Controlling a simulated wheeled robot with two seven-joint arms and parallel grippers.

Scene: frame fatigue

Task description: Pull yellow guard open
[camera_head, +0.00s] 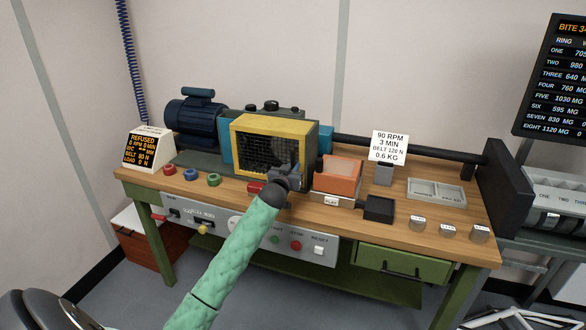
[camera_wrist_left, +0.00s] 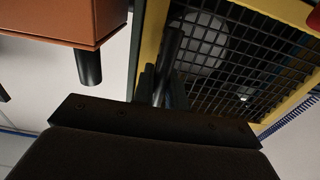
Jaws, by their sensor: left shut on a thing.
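The yellow guard (camera_head: 270,120) is a yellow frame with dark mesh on the front of the blue machine housing on the bench. Its yellow frame and mesh also fill the right of the left wrist view (camera_wrist_left: 240,60). My left gripper (camera_head: 286,178) is at the guard's lower right corner. In the left wrist view it (camera_wrist_left: 158,85) is shut on a dark bar-like handle (camera_wrist_left: 168,52) beside the guard's yellow edge. The gripper hides the guard's lower right corner in the head view. My right gripper is not in view.
An orange box (camera_head: 338,174) stands right of the guard and shows close by in the left wrist view (camera_wrist_left: 60,22). A blue motor (camera_head: 194,120) is at left. Coloured rings (camera_head: 213,180) and small weights (camera_head: 417,223) lie on the wooden bench top (camera_head: 330,215).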

